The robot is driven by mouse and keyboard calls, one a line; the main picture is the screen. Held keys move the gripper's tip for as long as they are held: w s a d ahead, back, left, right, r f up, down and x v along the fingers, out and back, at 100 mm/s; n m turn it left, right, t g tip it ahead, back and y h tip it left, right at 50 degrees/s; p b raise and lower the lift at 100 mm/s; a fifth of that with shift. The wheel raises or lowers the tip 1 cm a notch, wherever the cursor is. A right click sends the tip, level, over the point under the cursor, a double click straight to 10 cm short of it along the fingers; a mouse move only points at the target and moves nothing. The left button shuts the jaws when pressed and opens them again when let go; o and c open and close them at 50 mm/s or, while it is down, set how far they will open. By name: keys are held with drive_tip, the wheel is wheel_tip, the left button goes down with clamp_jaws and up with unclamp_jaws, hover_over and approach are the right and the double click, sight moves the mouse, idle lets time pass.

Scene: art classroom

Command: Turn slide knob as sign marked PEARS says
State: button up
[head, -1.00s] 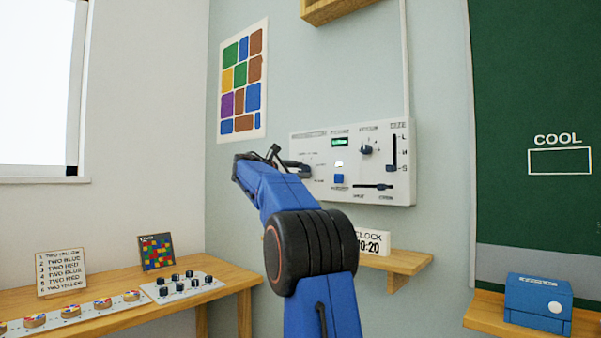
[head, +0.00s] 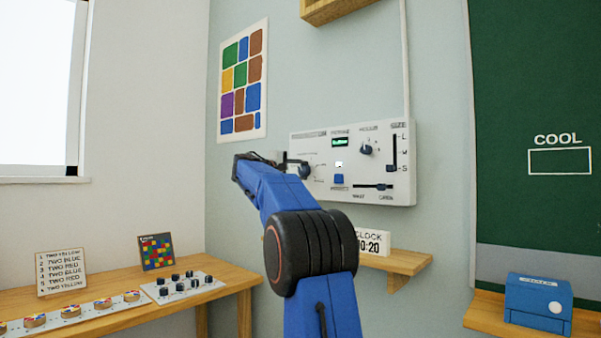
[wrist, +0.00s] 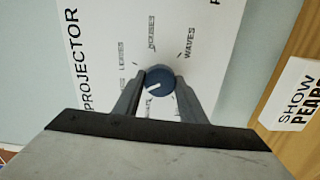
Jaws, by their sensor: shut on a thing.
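The slide knob (wrist: 160,77) is a round blue knob with a white mark at its lower left in the wrist view. It sits on the white projector panel (head: 376,134), with LEAVES and WAVES among the labels around it; some labels are blurred or hidden. My gripper (wrist: 158,84) is shut on the knob, one finger on each side. In the head view the gripper (head: 294,166) is at the panel's left part, with the knob (head: 305,171) at its fingertips. A sign (wrist: 300,95) at the right of the wrist view reads SHOW PEARS, cut by the edge.
The panel also has another knob (head: 366,149), a blue button (head: 339,178) and two sliders. A shelf with a clock sign (head: 373,243) is below it. A side table (head: 225,280) stands at lower left, a blue box (head: 538,300) at right.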

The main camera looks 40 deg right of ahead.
drive_tip(key=shift+f+m, duration=0.1)
drive_tip(key=shift+m, duration=0.6)
drive_tip(key=o, duration=1.1)
drive_tip(key=shift+c, duration=0.2)
drive_tip(key=s+a, duration=0.1)
drive_tip(key=a, duration=1.6)
drive_tip(key=shift+s+a, duration=0.2)
drive_tip(key=s+a+f+t+y, duration=0.1)
drive_tip(key=s+a+f+y, duration=0.5)
drive_tip(key=f, duration=1.1)
drive_tip(key=s+a+f+t+y, duration=0.1)
drive_tip(key=s+a+f+y, duration=0.5)
drive_tip(key=s+a+f, duration=0.8)
drive_tip(key=s+a+f+n+t+y, duration=0.1)
drive_tip(key=s+a+f+y, duration=0.5)
drive_tip(key=s+a+f, duration=0.5)
drive_tip(key=s+f, duration=0.8)
drive_tip(key=f, duration=0.1)
drive_tip(key=shift+s+f, duration=0.2)
drive_tip(key=shift+s, duration=0.05)
